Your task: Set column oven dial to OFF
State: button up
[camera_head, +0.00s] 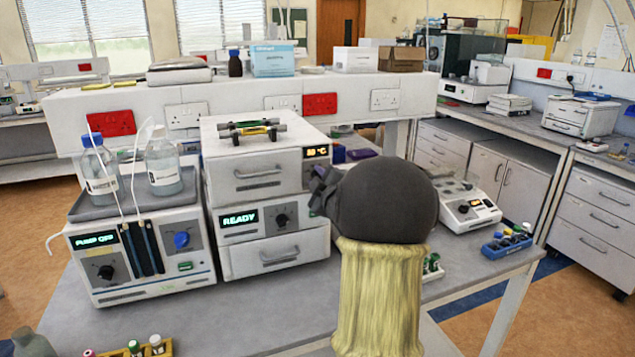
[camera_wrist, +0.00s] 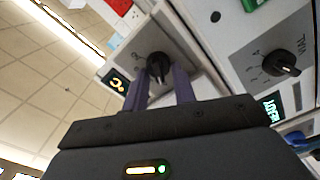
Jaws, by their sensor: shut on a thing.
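The column oven appears to be the top white unit (camera_head: 252,170) of the middle stack, with an orange temperature display (camera_head: 317,152) that seems to read 30 °C. In the wrist view its black dial (camera_wrist: 158,66) sits between the two purple fingers of my gripper (camera_wrist: 160,84), which is shut on it. The orange display (camera_wrist: 117,85) shows beside the dial there. The dial's pointer setting and markings cannot be read. In the head view my gripper (camera_head: 321,190) is at the unit's right front, and my dark wrist hides the dial.
Below the oven, a unit with a READY display (camera_head: 240,219) has another black dial (camera_head: 282,220), also near my gripper in the wrist view (camera_wrist: 281,64). A pump unit with a PUMP OFF display (camera_head: 96,240) carries bottles at left. A small white instrument (camera_head: 462,207) stands at right.

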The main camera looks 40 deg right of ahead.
jog(key=o, duration=0.7)
jog(key=b+v, duration=0.3)
jog(key=v, duration=1.4)
jog(key=shift+s+a, duration=0.1)
jog(key=shift+s, duration=0.05)
